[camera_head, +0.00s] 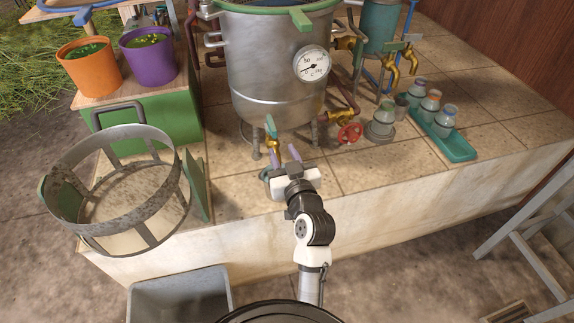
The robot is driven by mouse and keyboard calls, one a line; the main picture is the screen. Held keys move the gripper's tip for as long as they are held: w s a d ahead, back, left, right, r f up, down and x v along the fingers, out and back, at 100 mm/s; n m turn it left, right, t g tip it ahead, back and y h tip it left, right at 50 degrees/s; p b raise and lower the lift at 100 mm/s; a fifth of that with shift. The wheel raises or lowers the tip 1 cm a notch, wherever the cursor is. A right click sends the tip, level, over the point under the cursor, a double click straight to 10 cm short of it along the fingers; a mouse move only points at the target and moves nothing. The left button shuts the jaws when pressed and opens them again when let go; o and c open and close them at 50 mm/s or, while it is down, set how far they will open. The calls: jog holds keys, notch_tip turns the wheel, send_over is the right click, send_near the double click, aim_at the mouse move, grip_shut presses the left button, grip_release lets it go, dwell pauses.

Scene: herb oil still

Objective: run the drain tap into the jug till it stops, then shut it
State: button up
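The drain tap (272,143) is a brass tap with a teal lever (270,126), low on the front of the steel still (275,80). The lever appears upright. No liquid stream is visible at its spout. A small grey-teal rim (265,174) shows left of my gripper on the tiled bench. It may be the jug, but my gripper hides most of it.
A round metal basket (125,215) stands at the bench's left front. A red valve wheel (350,133) and a teal tray (455,150) with several jars are to the right. A grey bin (180,300) sits below the bench. The tiled front right of my gripper is clear.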

jog(key=shift+v, duration=1.35)
jog(key=shift+a, duration=0.1)
